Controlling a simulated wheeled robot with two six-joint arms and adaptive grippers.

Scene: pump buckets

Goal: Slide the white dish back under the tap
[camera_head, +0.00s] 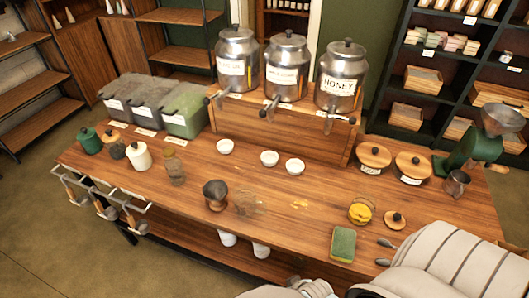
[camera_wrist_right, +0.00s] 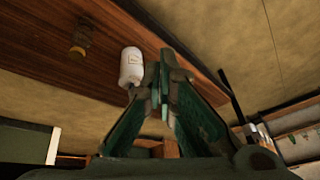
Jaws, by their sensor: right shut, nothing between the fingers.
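Three small white dishes stand on the wooden counter in the head view: a left one (camera_head: 225,146), a middle one (camera_head: 269,158) and a right one (camera_head: 294,167). Behind them, three steel dispensers have taps: the left tap (camera_head: 216,98), the middle tap (camera_head: 270,106) and the right tap (camera_head: 328,122). The right dish sits forward and left of the right tap, labelled HONEY. My right gripper (camera_wrist_right: 162,85) shows in the right wrist view, shut and empty, away from the dishes. My left gripper is out of view.
A green sponge (camera_head: 343,245), a yellow-banded jar (camera_head: 360,211) and a small lidded pot (camera_head: 395,220) stand at the front right. A dark-topped tool (camera_head: 215,194) stands front centre. The counter before the right dish is mostly clear.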

